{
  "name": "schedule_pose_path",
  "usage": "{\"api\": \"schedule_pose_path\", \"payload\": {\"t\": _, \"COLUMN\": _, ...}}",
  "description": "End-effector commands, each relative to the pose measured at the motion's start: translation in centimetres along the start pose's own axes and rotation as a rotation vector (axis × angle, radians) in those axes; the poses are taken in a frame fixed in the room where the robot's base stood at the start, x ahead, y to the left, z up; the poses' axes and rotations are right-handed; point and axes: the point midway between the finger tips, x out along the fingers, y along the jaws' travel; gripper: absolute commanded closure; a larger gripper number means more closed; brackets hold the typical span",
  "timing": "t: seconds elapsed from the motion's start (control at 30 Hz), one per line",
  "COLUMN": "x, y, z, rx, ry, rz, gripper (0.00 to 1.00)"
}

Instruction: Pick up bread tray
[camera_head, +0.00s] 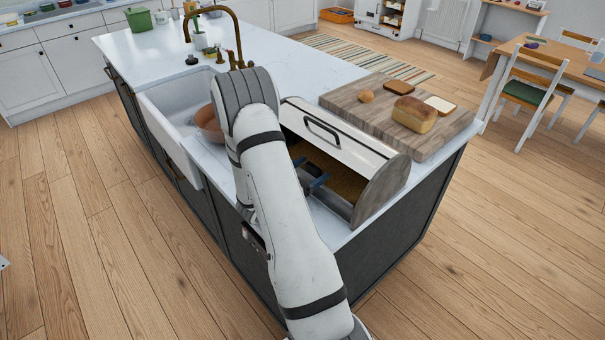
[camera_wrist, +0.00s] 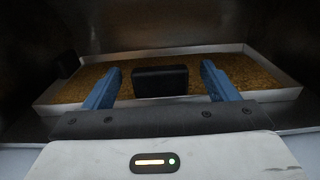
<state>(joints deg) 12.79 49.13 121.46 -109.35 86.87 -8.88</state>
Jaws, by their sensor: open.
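The bread tray (camera_wrist: 272,77) is a shallow tray with a pale rim and a brown, crumbly-looking floor. It lies inside the open metal bread box (camera_head: 385,180) on the island counter. A black block-shaped handle (camera_wrist: 160,81) stands at the middle of the tray's near side in the wrist view, and a second dark block (camera_wrist: 67,64) is at its left end. My gripper (camera_wrist: 160,75) is open, with one blue finger on each side of the middle handle and gaps between. In the head view my gripper (camera_head: 315,183) reaches into the box opening, partly hidden by my arm.
A wooden board (camera_head: 440,143) with a loaf (camera_head: 414,114), a bun (camera_head: 366,96) and bread slices lies behind the box. A white sink (camera_head: 175,110) with a brass faucet (camera_head: 236,35) is to the left. The box's walls and raised lid surround the gripper closely.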

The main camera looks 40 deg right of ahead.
Motion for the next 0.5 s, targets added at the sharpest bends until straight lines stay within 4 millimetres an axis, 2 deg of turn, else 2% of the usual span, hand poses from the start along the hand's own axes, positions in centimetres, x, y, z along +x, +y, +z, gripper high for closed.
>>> {"api": "schedule_pose_path", "payload": {"t": 0.23, "x": 0.03, "y": 0.0, "z": -0.03, "rx": 0.0, "ry": 0.0, "rz": 0.0, "gripper": 0.21}}
{"api": "schedule_pose_path", "payload": {"t": 0.5, "x": 0.04, "y": -0.02, "z": -0.03, "rx": 0.0, "ry": 0.0, "rz": -0.001, "gripper": 0.43}}
